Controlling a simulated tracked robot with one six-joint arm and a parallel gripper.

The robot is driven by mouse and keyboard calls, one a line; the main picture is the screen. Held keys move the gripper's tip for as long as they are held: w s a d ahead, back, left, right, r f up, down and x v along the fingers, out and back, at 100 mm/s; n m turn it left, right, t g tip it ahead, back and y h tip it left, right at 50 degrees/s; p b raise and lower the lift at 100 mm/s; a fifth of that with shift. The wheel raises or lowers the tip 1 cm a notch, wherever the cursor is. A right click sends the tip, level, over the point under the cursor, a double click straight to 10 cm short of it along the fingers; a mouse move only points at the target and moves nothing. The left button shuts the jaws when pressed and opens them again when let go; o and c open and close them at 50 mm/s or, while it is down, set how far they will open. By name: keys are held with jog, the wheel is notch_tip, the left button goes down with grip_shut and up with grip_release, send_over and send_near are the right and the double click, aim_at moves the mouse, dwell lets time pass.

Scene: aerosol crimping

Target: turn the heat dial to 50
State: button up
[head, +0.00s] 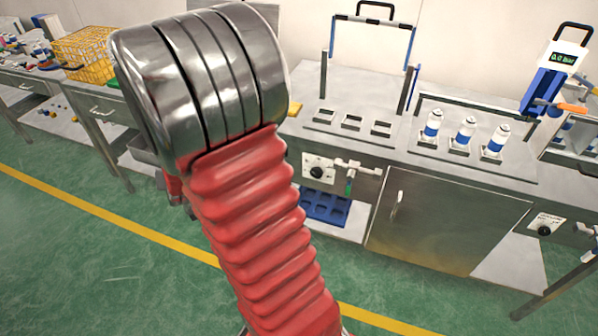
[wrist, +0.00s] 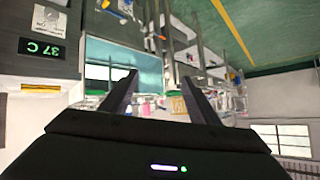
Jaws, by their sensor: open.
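A small pale plate with a round dial (wrist: 50,15) is at the upper left of the wrist view. Its markings and pointer are too small to read. A dark display (wrist: 41,48) beside it shows 37 C upside down in green. My gripper (wrist: 160,84) is open and empty in the wrist view, its two dark fingers apart and away from the dial. In the head view, my gripper is out of sight. A dark dial on a pale plate (head: 545,230) is at the lower right there; I cannot tell if it is the same dial.
A clear-walled tank (wrist: 124,58) is beside the display. In the head view, another dial (head: 316,172) is on the bench front beside a valve. White-and-blue cans (head: 466,132) stand on the bench. A yellow wire basket (head: 82,52) is at left. Green floor in front is free.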

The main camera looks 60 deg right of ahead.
jog(key=s+d+f+m+h, duration=0.2)
jog(key=s+d+f+h, duration=0.1)
jog(key=d+f, duration=0.5)
jog(key=m+g+h, duration=0.4)
jog(key=g+h, duration=0.3)
jog(key=h, duration=0.2)
send_near(316, 175)
jog(key=a, duration=0.2)
jog(key=s+a, duration=0.1)
jog(key=a, duration=0.2)
jog(key=shift+n, duration=0.3)
jog(key=d, duration=0.4)
jog(key=w+d, duration=0.1)
jog(key=d, duration=0.4)
jog(key=w+d, duration=0.1)
jog(key=d, duration=0.3)
jog(key=shift+d, duration=0.3)
jog(key=shift+c, duration=0.3)
